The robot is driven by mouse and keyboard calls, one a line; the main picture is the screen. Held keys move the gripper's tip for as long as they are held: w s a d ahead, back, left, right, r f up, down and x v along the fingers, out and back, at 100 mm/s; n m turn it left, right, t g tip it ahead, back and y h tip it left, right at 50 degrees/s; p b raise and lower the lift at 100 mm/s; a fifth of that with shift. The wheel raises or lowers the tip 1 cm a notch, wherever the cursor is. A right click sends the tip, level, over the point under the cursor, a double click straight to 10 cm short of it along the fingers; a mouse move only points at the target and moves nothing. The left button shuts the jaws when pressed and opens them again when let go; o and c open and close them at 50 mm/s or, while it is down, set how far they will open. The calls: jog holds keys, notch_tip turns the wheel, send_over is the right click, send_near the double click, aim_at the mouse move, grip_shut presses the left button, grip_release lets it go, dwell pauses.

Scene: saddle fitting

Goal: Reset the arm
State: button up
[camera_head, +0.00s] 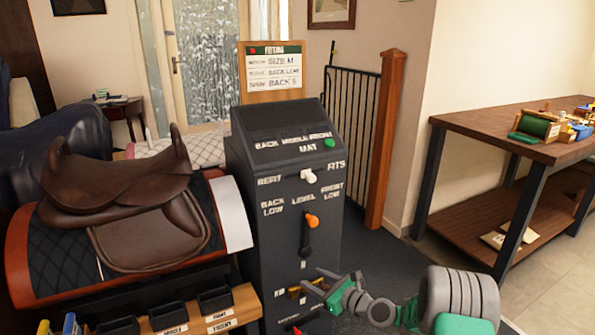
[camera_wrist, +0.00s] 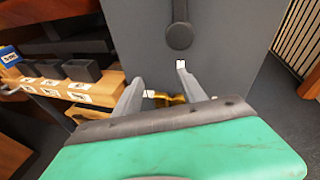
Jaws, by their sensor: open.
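My gripper (camera_head: 318,284) is at the lower front of the dark control cabinet (camera_head: 260,215), with its fingers spread apart. In the wrist view my gripper (camera_wrist: 165,80) is open, and a brass part (camera_wrist: 165,99) shows low between and behind the fingers. I cannot tell whether a finger touches it. Above it on the cabinet are an orange-topped lever (camera_head: 311,221) and a white knob (camera_head: 309,175). My green and grey arm reaches in from the lower right.
A brown saddle (camera_head: 115,185) sits on a stand left of the cabinet. A wooden rack with dark bins (camera_head: 215,300) stands close to the cabinet's left. A wooden bench (camera_head: 480,125) is at right. Dark floor lies between cabinet and bench.

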jog(key=s+r+n+g+h+p, duration=0.3)
jog(key=s+r+n+p, duration=0.35)
jog(key=r+n, duration=0.4)
jog(key=s+r+n+g+h+p, duration=0.25)
jog(key=s+r+n+p, duration=0.4)
jog(key=r, duration=0.65)
jog(key=s+d+r+n+g+h+p, duration=0.1)
jog(key=s+d+r+n+p, duration=0.1)
jog(key=s, duration=0.4)
jog(key=s+d+r+n+g+h+p, duration=0.1)
jog(key=s+d+r+n+h+p, duration=0.1)
jog(key=s, duration=0.5)
jog(key=s+d+r+n+g+h+p, duration=0.1)
jog(key=s+d+r+n+p, duration=0.2)
jog(key=s+r+n, duration=0.2)
notch_tip(320, 180, up, 3)
jog(key=shift+s+d+f+n+h, duration=0.2)
jog(key=shift+s+d+n+h, duration=0.15)
jog(key=shift+s, duration=0.7)
